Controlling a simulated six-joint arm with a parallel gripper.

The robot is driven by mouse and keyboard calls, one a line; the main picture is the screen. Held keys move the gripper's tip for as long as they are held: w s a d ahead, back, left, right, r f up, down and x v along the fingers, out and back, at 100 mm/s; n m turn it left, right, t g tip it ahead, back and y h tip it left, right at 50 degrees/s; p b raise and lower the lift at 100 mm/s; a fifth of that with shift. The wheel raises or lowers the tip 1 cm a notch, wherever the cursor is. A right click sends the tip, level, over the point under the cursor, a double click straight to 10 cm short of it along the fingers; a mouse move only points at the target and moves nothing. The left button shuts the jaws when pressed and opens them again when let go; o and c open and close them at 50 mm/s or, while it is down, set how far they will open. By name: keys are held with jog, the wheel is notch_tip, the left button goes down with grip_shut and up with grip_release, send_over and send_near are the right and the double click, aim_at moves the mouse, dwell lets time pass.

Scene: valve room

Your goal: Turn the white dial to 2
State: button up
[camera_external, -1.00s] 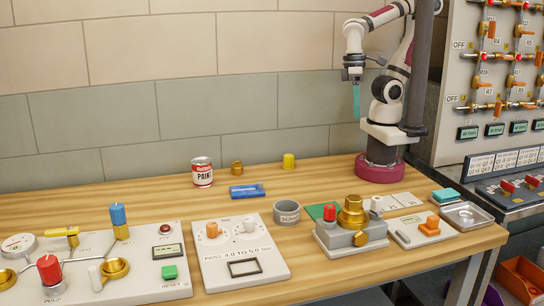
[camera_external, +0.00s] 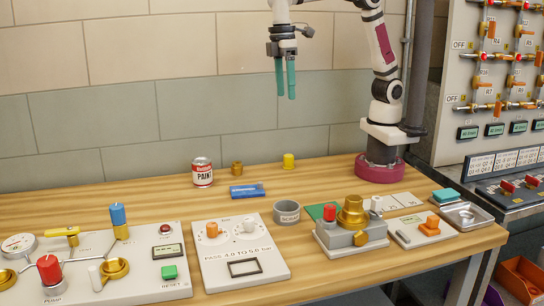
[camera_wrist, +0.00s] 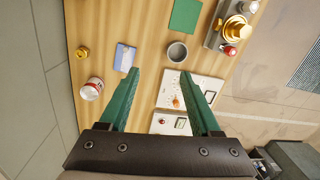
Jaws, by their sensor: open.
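The white dial (camera_external: 249,224) sits on the right of a pale panel (camera_external: 217,269), beside an orange dial (camera_external: 212,230). The panel carries a line of print about "4.0 to 5.0 bar" and a dark-framed window. The number the white dial points to is too small to read. My gripper (camera_external: 286,97) is open and empty, its green fingers pointing down, high above the back of the table and well apart from the dial. In the wrist view my gripper (camera_wrist: 160,72) has its fingers spread, with the panel partly behind the right finger.
A grey scrap cup (camera_external: 287,212) stands just right of the panel. A paint can (camera_external: 202,173), a blue packet (camera_external: 247,190) and brass and yellow pieces lie behind. A brass valve block (camera_external: 351,225) stands at right, a gauge panel (camera_external: 130,275) at left.

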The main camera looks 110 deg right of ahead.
jog(key=w+a+f+n, duration=0.4)
jog(key=w+a, duration=0.3)
jog(key=w, duration=0.4)
jog(key=n, duration=0.3)
send_near(249, 219)
jog(key=shift+h, duration=0.3)
jog(key=f, duration=0.9)
jog(key=shift+s+a+f, duration=0.25)
grip_shut()
